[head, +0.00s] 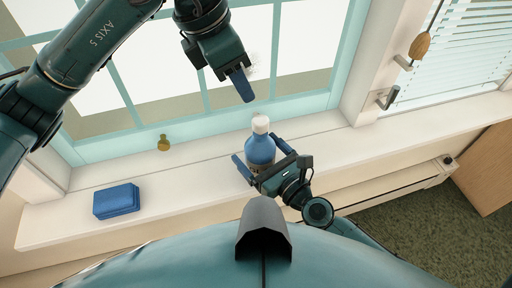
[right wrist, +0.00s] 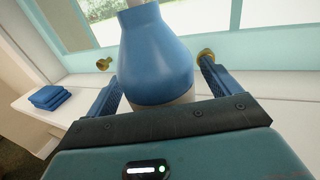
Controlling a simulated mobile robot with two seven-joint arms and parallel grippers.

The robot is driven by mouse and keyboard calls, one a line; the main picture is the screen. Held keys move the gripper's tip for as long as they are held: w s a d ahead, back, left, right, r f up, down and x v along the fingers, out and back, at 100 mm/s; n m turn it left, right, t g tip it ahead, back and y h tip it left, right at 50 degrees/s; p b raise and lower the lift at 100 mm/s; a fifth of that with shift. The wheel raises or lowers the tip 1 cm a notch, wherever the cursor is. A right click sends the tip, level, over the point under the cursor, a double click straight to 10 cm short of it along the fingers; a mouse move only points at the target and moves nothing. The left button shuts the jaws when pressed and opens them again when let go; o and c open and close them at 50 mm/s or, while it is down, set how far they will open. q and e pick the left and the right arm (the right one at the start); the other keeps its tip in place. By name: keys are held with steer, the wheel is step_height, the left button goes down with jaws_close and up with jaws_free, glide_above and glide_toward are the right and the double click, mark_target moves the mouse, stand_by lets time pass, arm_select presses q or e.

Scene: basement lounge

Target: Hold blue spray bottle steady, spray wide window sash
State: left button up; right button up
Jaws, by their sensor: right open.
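The blue spray bottle (head: 260,150) with a white top stands upright on the window sill. My right gripper (head: 262,158) is open, with one finger on each side of the bottle. In the right wrist view the bottle (right wrist: 157,55) rises between the spread blue fingers, with a gap visible at the right finger; its top is cut off. The wide window sash (head: 205,112) is teal-framed with several panes, behind the sill. My left gripper (head: 243,86) hangs in front of the sash, above and apart from the bottle. Its fingers overlap in view, so their opening is unclear.
A folded blue cloth (head: 117,201) lies on the sill (head: 190,172) at left. A small brass fitting (head: 164,143) is at the sash's lower edge. At right are a metal hook (head: 387,97), a wooden pull (head: 420,45) and blinds (head: 470,50). The sill between cloth and bottle is clear.

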steer(key=shift+w+a, duration=0.5)
steer(key=shift+w, duration=0.05)
steer(key=shift+c, duration=0.3)
steer(key=c, duration=1.5)
arm_select(q)
jaws_close()
stand_by(0.6)
